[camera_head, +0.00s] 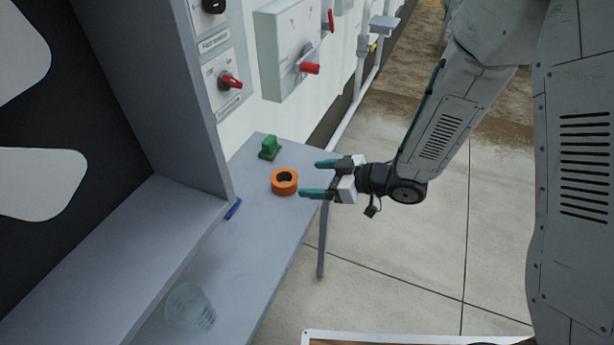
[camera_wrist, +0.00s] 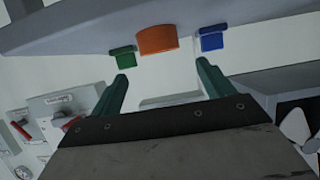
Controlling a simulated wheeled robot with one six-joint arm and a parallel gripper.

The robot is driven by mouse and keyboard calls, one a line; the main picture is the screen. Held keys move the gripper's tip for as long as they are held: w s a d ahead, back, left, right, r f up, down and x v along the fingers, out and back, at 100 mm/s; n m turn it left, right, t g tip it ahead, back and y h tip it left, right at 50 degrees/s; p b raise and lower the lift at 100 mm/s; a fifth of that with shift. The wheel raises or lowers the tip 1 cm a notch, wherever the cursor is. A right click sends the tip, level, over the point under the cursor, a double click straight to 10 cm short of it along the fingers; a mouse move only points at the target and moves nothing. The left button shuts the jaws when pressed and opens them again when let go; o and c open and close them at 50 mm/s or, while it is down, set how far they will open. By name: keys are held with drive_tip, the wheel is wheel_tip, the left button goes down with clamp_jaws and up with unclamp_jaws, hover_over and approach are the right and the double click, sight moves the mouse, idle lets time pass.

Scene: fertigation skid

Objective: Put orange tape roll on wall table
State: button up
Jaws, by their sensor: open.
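The orange tape roll (camera_head: 285,181) lies flat on the grey table (camera_head: 262,235) that stands along the wall, near its right edge. My gripper (camera_head: 311,179) is open and empty, just right of the roll in the head view, with its teal fingers pointing toward it. The fingers appear apart from the roll. In the wrist view, the roll (camera_wrist: 157,40) shows beyond and between the fingertips (camera_wrist: 162,74), against the table edge, which looks upside down there. Whether this grey table is the wall table of the task, I cannot tell.
A green object (camera_head: 269,148) stands behind the roll. A blue object (camera_head: 233,208) lies beside the grey cabinet (camera_head: 150,225). A clear cup (camera_head: 190,307) is at the table's near end. A control box with red handles (camera_head: 292,48) hangs above. The table's middle is clear.

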drive_tip(key=shift+d+r, duration=0.1)
drive_tip(key=shift+d, duration=0.15)
drive_tip(key=w+d+r+m+t+h, duration=0.35)
drive_tip(key=w+d+r+h, duration=0.3)
drive_tip(key=d, duration=0.35)
drive_tip(key=s+d+r+m+h, duration=0.2)
drive_tip(key=d+r+h, duration=0.15)
drive_tip(key=d, duration=0.25)
drive_tip(key=s+d+r+m+h, duration=0.2)
drive_tip(key=d+r, duration=0.2)
drive_tip(key=d, duration=0.2)
drive_tip(key=s+d+r+m+g+h, duration=0.1)
drive_tip(key=s+d+r+m, duration=0.15)
drive_tip(key=s, duration=0.35)
drive_tip(key=s+d+r+m+g+h, duration=0.1)
drive_tip(key=s+d+r+m+g, duration=0.15)
drive_tip(key=s+d, duration=0.2)
drive_tip(key=s+r+m+g, duration=0.1)
drive_tip(key=s, duration=0.7)
drive_tip(key=s+a+r+g+y, duration=0.1)
drive_tip(key=s+r+g, duration=0.1)
drive_tip(key=s, duration=0.6)
drive_tip(key=shift+s+a+r+m, duration=0.15)
drive_tip(key=shift+a+r+m, duration=0.15)
drive_tip(key=shift+m, duration=0.05)
